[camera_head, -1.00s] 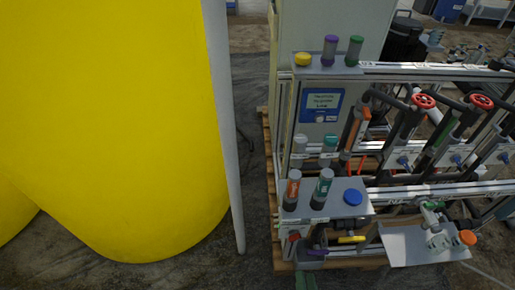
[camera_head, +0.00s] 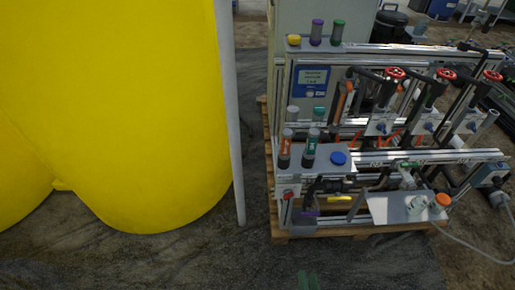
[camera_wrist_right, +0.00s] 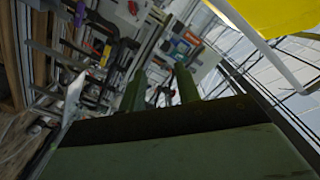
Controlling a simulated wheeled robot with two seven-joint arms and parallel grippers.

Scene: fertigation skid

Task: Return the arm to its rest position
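My right gripper (camera_head: 308,280) shows only as small green finger tips at the bottom edge of the head view, over the dark floor in front of the skid. In the right wrist view, its two green fingers (camera_wrist_right: 160,88) stand apart with a gap and nothing held between them. The fingers point toward the skid, which lies beyond them and apart from them. My left gripper is not in view in either picture.
The fertigation skid (camera_head: 372,160) stands on a wooden pallet (camera_head: 330,233), with red handwheels, bottles and a front tray (camera_head: 385,208). A large yellow tank (camera_head: 120,110) and a grey pole (camera_head: 231,120) stand left. The floor in front (camera_head: 200,262) is clear.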

